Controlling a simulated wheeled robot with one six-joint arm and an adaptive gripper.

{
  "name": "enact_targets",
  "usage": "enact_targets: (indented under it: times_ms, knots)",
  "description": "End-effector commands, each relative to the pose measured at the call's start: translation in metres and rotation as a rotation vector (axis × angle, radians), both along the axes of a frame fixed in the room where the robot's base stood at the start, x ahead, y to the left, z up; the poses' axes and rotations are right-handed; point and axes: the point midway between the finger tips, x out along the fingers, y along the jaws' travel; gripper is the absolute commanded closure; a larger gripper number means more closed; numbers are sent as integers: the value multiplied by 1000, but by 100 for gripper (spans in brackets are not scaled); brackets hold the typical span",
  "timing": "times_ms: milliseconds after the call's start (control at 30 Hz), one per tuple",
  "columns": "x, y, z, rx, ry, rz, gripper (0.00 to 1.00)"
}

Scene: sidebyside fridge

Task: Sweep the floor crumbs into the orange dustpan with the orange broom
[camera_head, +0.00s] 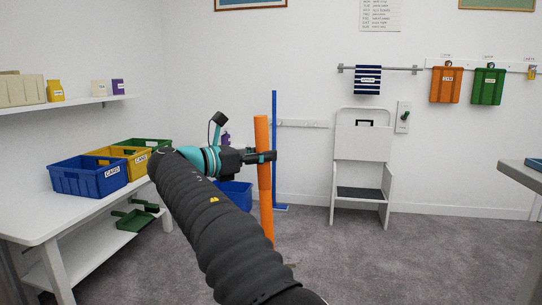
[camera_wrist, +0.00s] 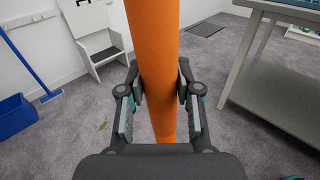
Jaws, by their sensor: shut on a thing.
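My gripper (camera_wrist: 160,92) is shut on the thick orange broom handle (camera_wrist: 155,45), which stands about upright between its fingers. In the head view the gripper (camera_head: 262,157) grips the orange handle (camera_head: 262,135) above the middle of the floor. The broom's lower end is hidden behind my arm and the frame's limits. A small patch of greenish crumbs (camera_wrist: 103,126) lies on the grey carpet left of the handle in the wrist view. It shows faintly in the head view (camera_head: 291,263). I cannot make out an orange dustpan in either view.
A blue broom (camera_head: 275,180) leans at the wall by a blue bin (camera_head: 236,194). A white step chair (camera_head: 361,146) stands at the wall. A white table (camera_head: 75,205) is at left, a grey table (camera_wrist: 268,75) at right. Open carpet lies between.

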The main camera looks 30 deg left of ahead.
Motion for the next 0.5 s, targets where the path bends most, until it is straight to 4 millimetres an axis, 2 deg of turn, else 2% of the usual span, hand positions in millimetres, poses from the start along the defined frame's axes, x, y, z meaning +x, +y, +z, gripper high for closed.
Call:
enact_targets:
  times_ms: [167, 500]
  knots:
    - [-3, 14, -2, 4, -1, 1, 100]
    - [-4, 17, 0, 4, 1, 0, 100]
